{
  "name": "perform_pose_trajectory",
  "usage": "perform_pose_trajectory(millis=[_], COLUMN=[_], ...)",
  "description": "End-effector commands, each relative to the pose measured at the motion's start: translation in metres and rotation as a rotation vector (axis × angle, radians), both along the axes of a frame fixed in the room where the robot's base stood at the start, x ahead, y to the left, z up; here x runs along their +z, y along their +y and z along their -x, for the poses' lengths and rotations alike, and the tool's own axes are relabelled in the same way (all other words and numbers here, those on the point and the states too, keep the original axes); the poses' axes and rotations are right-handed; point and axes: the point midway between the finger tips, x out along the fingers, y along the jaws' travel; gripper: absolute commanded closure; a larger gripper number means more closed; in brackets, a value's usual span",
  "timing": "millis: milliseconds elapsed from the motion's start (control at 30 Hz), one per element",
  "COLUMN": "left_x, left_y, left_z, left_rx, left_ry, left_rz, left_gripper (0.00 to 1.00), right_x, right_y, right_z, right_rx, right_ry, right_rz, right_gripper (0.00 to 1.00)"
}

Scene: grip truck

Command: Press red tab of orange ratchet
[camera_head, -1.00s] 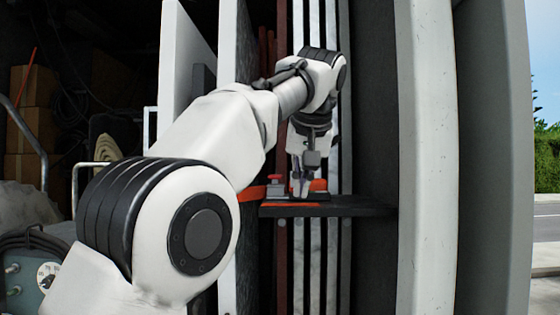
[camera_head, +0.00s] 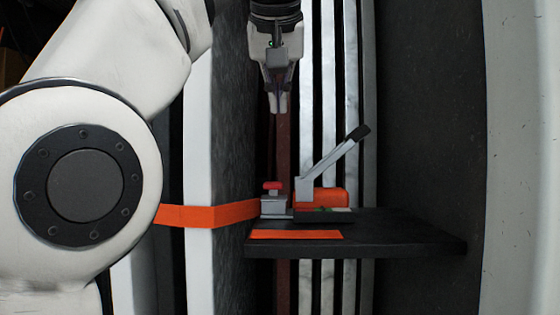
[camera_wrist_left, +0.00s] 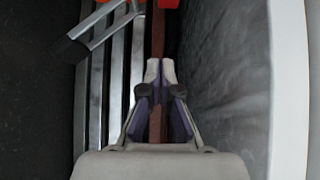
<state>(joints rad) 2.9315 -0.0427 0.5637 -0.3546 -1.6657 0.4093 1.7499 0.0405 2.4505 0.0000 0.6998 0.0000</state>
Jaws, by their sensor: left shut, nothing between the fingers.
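The orange ratchet (camera_head: 322,197) sits on a small dark shelf (camera_head: 400,232) in the head view. Its grey lever (camera_head: 333,163) with a black tip slants up to the right. The red tab (camera_head: 273,187) is at the ratchet's left end, on a grey block. My left gripper (camera_head: 277,108) points down, shut and empty, above the tab and apart from it. In the left wrist view its fingertips (camera_wrist_left: 160,66) are together, and the lever (camera_wrist_left: 105,30) and a bit of orange show at the top. My right gripper is not in view.
An orange strap (camera_head: 208,215) runs left from the ratchet around a white panel edge (camera_head: 198,130). An orange strip (camera_head: 297,234) lies along the shelf front. Vertical metal slats (camera_head: 328,90) stand behind, and a dark wall (camera_head: 430,120) is at right.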

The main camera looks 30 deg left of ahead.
Motion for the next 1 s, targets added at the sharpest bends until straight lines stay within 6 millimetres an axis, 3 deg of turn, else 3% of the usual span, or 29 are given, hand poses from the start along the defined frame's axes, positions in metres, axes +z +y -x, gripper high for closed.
perform_pose_trajectory(millis=[167,600,800,1000], left_x=[-0.013,-0.080,-0.108,-0.112], left_y=[0.006,0.039,0.038,0.038], left_z=[-0.009,-0.063,-0.061,-0.061], left_rx=[0.001,0.000,0.000,0.000], left_ry=[0.004,0.005,0.003,0.003], left_rz=[0.001,0.001,0.000,0.002], left_gripper=[1.00,1.00,1.00,1.00], right_x=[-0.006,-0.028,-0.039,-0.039], right_y=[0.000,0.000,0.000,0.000], right_z=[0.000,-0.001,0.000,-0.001], right_rx=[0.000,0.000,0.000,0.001], right_ry=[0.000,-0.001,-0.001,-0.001], right_rz=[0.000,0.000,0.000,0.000], right_gripper=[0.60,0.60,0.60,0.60])
